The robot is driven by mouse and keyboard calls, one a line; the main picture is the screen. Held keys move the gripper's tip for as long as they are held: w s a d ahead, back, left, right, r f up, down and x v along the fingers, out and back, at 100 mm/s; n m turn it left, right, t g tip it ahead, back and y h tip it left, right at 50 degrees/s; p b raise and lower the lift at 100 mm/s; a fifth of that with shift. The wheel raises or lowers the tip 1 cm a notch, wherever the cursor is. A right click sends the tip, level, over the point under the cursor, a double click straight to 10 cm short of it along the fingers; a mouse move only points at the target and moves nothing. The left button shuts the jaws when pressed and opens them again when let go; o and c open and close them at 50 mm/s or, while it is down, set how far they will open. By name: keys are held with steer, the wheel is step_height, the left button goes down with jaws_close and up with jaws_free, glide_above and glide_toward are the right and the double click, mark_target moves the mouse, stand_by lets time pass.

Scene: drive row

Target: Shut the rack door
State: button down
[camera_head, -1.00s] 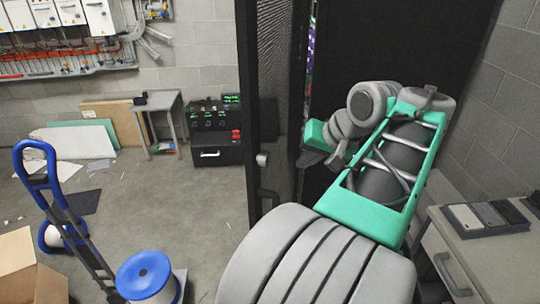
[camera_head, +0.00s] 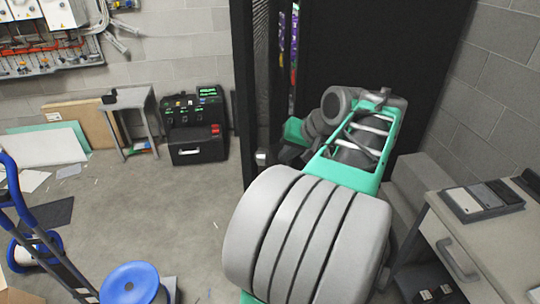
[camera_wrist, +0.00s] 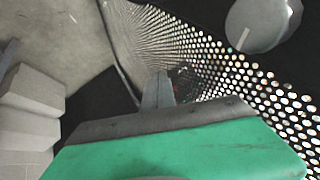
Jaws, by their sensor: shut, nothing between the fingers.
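The rack door (camera_head: 241,95) is a black frame with perforated mesh. It stands ajar at the left of the tall black rack (camera_head: 385,60), with a narrow strip of coloured equipment showing behind it. A small grey knob (camera_head: 262,157) is on the door, and a round grey knob also shows in the wrist view (camera_wrist: 254,24). My gripper (camera_wrist: 158,88) is shut and empty, with the perforated mesh close in front of its fingertips. In the head view my gripper (camera_head: 288,153) is partly hidden beside the door; I cannot tell whether it touches it.
A grey desk (camera_head: 490,235) with a drawer stands close at the right. A blue spool (camera_head: 130,284) and a blue hand truck (camera_head: 25,215) are at lower left. A black equipment case (camera_head: 196,140) stands by the back wall.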

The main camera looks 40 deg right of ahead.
steer(key=w+a, duration=0.2)
steer(key=w, duration=0.1)
steer(key=shift+w+a+r, duration=0.1)
steer(key=shift+w+a, duration=0.05)
